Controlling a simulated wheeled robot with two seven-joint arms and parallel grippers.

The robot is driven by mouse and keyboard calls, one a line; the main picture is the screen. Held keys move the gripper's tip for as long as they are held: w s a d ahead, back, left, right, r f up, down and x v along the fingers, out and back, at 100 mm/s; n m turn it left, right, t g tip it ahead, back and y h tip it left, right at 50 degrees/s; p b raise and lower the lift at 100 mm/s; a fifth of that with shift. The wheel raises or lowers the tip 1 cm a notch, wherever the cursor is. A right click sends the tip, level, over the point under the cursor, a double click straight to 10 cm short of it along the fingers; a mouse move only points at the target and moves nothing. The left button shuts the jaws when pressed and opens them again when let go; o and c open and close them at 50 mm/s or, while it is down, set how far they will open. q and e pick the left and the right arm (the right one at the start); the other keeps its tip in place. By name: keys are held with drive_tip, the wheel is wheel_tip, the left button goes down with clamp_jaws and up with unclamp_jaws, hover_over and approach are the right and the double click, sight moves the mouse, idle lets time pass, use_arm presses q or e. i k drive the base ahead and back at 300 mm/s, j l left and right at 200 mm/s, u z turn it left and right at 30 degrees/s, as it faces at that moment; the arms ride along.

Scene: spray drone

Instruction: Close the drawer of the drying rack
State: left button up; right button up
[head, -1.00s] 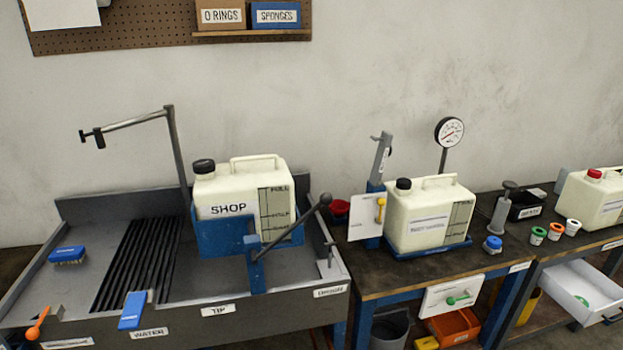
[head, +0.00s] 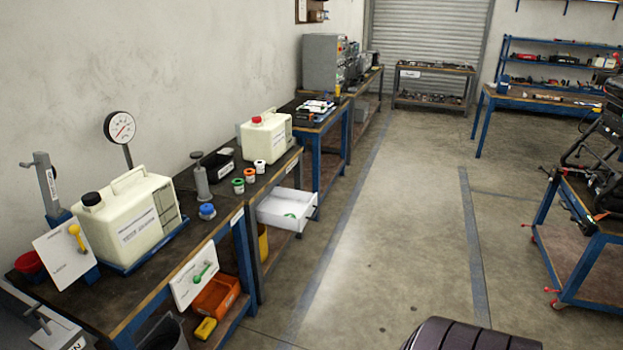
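A white drawer (head: 288,209) is pulled open from the front of the bench at left centre in the head view. I cannot tell from a label whether this bench is the drying rack. Neither of my grippers shows in the view.
A cream jug with a black cap (head: 127,222), a gauge (head: 120,127) and several small capped pots stand on the nearer bench. An orange bin (head: 216,297) sits below. The floor (head: 390,230) right of the drawer is clear. A blue cart (head: 580,235) stands at right.

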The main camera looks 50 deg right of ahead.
sight(280, 201)
drive_tip(key=l+z, duration=0.1)
drive_tip(key=z, duration=1.6)
drive_tip(key=i+j, duration=0.05)
